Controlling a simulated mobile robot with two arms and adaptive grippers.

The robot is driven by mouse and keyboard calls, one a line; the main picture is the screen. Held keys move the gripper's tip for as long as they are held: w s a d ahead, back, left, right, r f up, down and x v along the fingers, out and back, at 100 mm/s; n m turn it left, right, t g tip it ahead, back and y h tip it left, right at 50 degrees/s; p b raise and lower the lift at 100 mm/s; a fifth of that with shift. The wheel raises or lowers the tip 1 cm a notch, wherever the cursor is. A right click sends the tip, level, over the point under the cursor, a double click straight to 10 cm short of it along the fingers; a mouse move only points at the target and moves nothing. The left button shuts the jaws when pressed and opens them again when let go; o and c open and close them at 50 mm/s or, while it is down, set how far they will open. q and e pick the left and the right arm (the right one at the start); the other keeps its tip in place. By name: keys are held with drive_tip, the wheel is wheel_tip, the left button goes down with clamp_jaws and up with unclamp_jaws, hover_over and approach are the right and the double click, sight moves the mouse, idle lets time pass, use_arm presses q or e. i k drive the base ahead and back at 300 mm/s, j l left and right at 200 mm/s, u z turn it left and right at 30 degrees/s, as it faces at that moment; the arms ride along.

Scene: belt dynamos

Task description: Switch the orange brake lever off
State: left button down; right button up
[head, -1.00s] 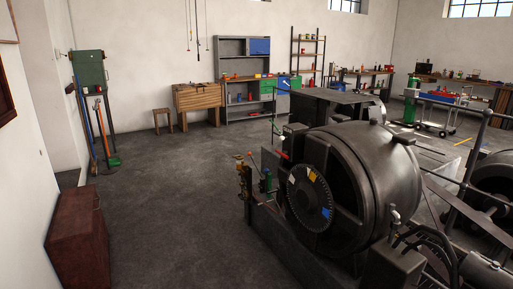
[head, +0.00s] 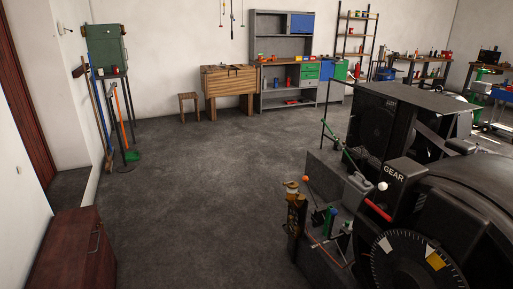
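A thin lever with a small orange ball knob (head: 306,178) stands at the left end of the large dark machine, low in the right half of the head view. Its lower part is hard to make out among other small parts. I cannot tell whether this is the brake lever, or whether it is on or off. Beside it is a brass and black fitting (head: 294,205). A red handle (head: 377,209) and a white ball knob (head: 382,186) are further right, by the block marked GEAR (head: 398,180). Neither of my grippers is in view.
Open grey floor (head: 200,190) lies left of the machine (head: 455,210). A dark red cabinet (head: 75,250) stands at the lower left by the wall. A green box on a stand (head: 106,47), a stool (head: 188,103) and a wooden bench (head: 228,82) are at the back.

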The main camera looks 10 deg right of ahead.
sight(306, 178)
drive_tip(key=i+z, duration=0.2)
drive_tip(key=i, duration=0.25)
drive_tip(key=i+j+z, duration=0.2)
drive_tip(key=i, duration=0.25)
drive_tip(key=i+j+z, duration=0.2)
drive_tip(key=i, duration=0.25)
drive_tip(key=i+j+z, duration=0.2)
drive_tip(key=i, duration=0.2)
drive_tip(key=i+j+z, duration=0.5)
drive_tip(key=i+j, duration=0.15)
